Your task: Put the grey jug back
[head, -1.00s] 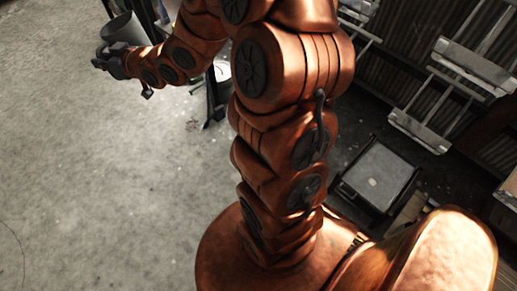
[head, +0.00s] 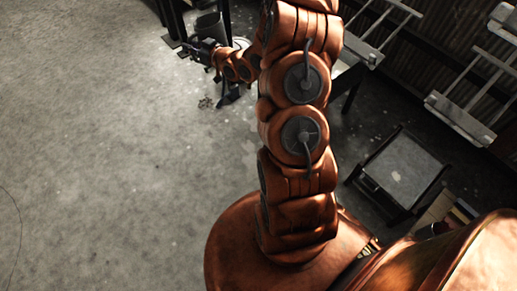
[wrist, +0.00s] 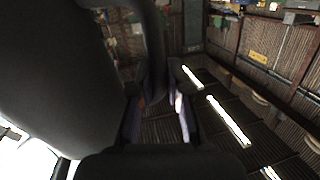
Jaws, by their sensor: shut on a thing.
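The grey jug (head: 209,26) is at the top of the head view, beyond the end of my arm. My gripper (head: 196,47) is at the jug's near side and partly hides it. In the wrist view the jug's dark body (wrist: 55,75) fills the left side, very close. Its handle runs down between the fingertips of my gripper (wrist: 157,85), which is shut on it. The jug's base and what lies under it cannot be made out.
A dark stand with posts (head: 172,22) is right beside the jug at the top. A low table (head: 400,170) stands at the right, near a corrugated wall with hanging metal frames (head: 462,120). The concrete floor (head: 95,150) at the left is clear.

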